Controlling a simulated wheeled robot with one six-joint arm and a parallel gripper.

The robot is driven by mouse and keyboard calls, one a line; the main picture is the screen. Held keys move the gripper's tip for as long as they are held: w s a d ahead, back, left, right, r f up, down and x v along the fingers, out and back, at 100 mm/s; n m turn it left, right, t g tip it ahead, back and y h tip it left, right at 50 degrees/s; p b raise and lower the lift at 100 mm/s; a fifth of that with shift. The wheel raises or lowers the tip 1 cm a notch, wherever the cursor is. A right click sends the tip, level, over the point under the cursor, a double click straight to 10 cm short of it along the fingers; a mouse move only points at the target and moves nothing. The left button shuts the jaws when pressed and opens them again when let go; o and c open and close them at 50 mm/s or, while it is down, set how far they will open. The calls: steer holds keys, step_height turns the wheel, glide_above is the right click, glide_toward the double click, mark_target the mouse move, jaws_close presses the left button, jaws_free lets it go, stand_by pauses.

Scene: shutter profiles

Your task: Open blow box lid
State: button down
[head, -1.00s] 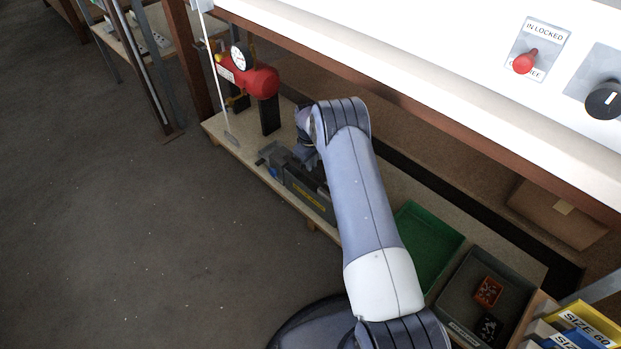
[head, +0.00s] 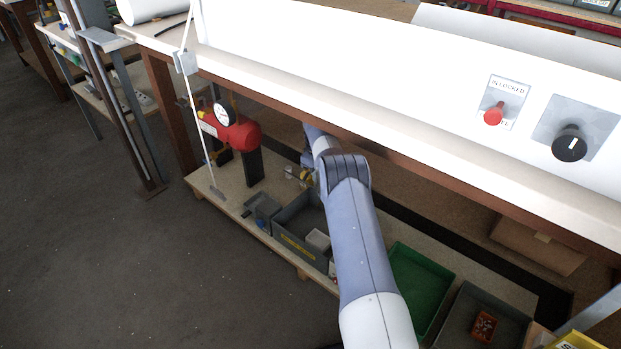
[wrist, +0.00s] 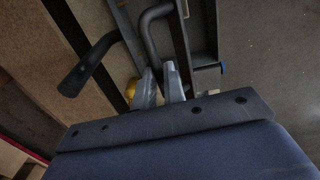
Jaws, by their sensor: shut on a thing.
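The blow box (head: 283,245) is a grey box with a yellow label on the lower shelf, seen in the head view. Its top is open, and pale things show inside. I cannot clearly make out the lid in the head view; my arm covers part of that area. My gripper (wrist: 160,72) is shut on a dark bent bar (wrist: 156,16), which looks like the lid handle. The bar runs down between the fingertips. In the head view my gripper is near the box's back edge, mostly hidden by my wrist.
A red tank with a gauge (head: 230,130) stands on the shelf left of the box. A green tray (head: 418,285) and a grey tray (head: 462,310) lie to the right. The white bench top (head: 400,105) overhangs the shelf and my arm. A thin white pole (head: 200,120) stands at the front left.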

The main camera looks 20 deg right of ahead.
steer(key=shift+d+f, duration=0.35)
steer(key=shift+d, duration=0.25)
steer(key=c, duration=1.7)
jaws_free()
steer(key=shift+d+f, duration=0.1)
steer(key=shift+o, duration=1)
steer(key=shift+w+r, duration=0.1)
steer(key=shift+r, duration=0.15)
steer(key=shift+a, duration=0.25)
